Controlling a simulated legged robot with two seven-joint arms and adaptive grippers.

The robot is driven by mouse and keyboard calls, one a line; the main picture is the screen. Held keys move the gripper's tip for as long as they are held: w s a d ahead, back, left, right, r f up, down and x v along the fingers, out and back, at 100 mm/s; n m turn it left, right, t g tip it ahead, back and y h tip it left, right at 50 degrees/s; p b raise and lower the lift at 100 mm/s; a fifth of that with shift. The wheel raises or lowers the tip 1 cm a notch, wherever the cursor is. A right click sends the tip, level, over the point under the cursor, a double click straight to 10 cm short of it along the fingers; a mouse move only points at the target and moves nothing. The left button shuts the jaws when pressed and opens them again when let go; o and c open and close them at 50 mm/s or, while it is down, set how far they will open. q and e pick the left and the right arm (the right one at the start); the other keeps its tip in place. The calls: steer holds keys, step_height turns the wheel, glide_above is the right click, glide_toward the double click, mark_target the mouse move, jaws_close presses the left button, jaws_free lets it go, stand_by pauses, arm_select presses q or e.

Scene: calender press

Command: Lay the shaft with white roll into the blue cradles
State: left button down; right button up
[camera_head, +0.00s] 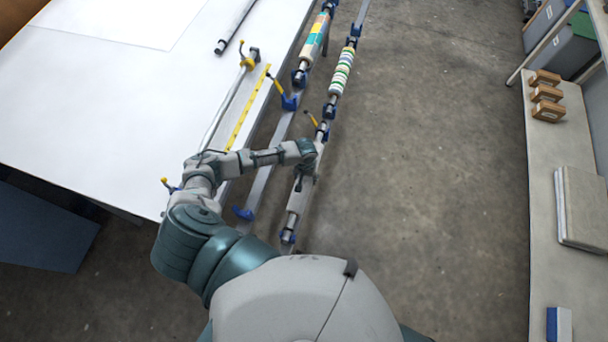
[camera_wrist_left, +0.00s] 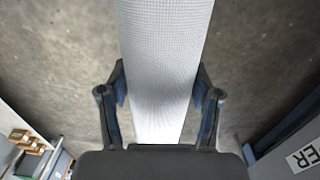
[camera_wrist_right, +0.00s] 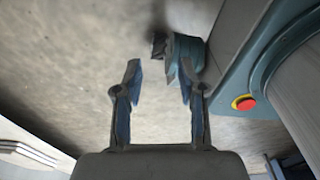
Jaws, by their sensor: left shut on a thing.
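The shaft with white roll (camera_head: 295,203) lies lengthwise along the right-hand rail, partly hidden by my left arm. Its shaft ends show at a blue cradle (camera_head: 325,130) above and a blue cradle (camera_head: 288,237) below. I cannot tell whether the ends rest in them or hang just above. My left gripper (camera_head: 308,172) is around the roll's middle. In the left wrist view the pale, mesh-textured roll (camera_wrist_left: 165,65) runs between its fingers, which are shut on it. My right gripper (camera_wrist_right: 160,75) is open and empty in its wrist view; the head view does not show it.
A striped roll (camera_head: 341,72) lies farther up the same rail. A parallel rail at left carries a coloured roll (camera_head: 314,40) and an empty-looking blue cradle (camera_head: 244,213). A white table (camera_head: 110,110) stands left, a shelf (camera_head: 555,250) right. The floor between is clear.

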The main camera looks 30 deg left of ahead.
arm_select(q)
steer(key=shift+s+f, duration=0.1)
steer(key=shift+f, duration=0.2)
steer(key=shift+d+r, duration=0.15)
steer(key=shift+d, duration=0.4)
steer(key=shift+a, duration=0.35)
steer(key=shift+a+f, duration=0.2)
steer(key=shift+f, duration=0.25)
steer(key=shift+d+f, duration=0.15)
steer(key=shift+d, duration=0.2)
steer(key=shift+s+f+b, duration=0.1)
steer(key=shift+f+b, duration=0.1)
steer(key=shift+b, duration=0.1)
arm_select(e)
steer(key=d, duration=0.1)
steer(key=d+f, duration=0.1)
steer(key=d, duration=0.1)
steer(key=shift+d, duration=0.2)
